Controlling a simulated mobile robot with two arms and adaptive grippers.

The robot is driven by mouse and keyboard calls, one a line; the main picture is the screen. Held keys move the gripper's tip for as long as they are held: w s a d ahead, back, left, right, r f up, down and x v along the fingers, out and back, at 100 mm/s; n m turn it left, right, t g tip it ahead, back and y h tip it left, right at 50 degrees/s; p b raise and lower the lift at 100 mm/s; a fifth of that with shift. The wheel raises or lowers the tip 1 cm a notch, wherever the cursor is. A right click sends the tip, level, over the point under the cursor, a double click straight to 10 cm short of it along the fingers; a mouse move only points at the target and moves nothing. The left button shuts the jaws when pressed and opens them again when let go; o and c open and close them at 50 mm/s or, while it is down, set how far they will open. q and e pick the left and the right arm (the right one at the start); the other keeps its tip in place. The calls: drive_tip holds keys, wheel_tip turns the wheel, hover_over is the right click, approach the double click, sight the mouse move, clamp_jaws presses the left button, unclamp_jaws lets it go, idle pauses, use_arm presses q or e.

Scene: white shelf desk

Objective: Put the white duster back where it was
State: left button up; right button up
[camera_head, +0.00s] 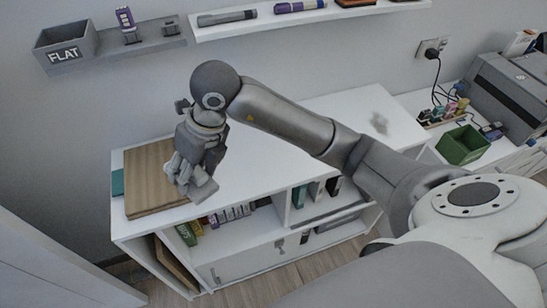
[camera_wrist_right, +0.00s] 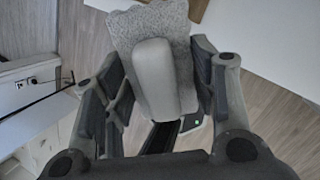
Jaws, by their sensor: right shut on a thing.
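My right gripper (camera_head: 187,172) is at the left end of the white desk, in front of and partly over the brown wooden board. It is shut on the duster (camera_wrist_right: 165,80). The duster shows in the right wrist view as a speckled grey pad with a smooth pale grey block, between the two fingers. In the head view the duster (camera_head: 203,190) is partly hidden by the fingers and looks tilted near the desk's front edge. I cannot tell whether it touches anything below. My left gripper is not in view.
The wooden board (camera_head: 152,178) lies on the white desk (camera_head: 285,130). A grey wall rack (camera_head: 150,42) with a "FLAT" box (camera_head: 66,47) hangs upper left. A white wall shelf (camera_head: 345,14) holds markers. A green bin (camera_head: 462,146) and printer (camera_head: 508,88) stand right. The desk's middle is clear.

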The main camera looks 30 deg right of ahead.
drive_tip(key=w+d+f+m+g+h+b, duration=0.1)
drive_tip(key=w+d+f+m+h, duration=0.15)
drive_tip(key=d, duration=0.35)
drive_tip(key=m+g+h+p, duration=0.1)
drive_tip(key=m+p, duration=0.1)
drive_tip(key=m, duration=0.2)
approach(274, 157)
drive_tip(key=shift+s+a+f+n, duration=0.1)
drive_tip(key=shift+a+f+n, duration=0.15)
drive_tip(key=shift+a+f, duration=0.5)
drive_tip(key=shift+d+f, duration=0.3)
drive_tip(key=shift+f, duration=0.2)
drive_tip(key=f, duration=0.1)
drive_tip(key=f+p, duration=0.1)
drive_tip(key=f, duration=0.1)
drive_tip(key=shift+d, duration=0.3)
drive_tip(key=shift+f, duration=0.4)
drive_tip(key=o, duration=0.9)
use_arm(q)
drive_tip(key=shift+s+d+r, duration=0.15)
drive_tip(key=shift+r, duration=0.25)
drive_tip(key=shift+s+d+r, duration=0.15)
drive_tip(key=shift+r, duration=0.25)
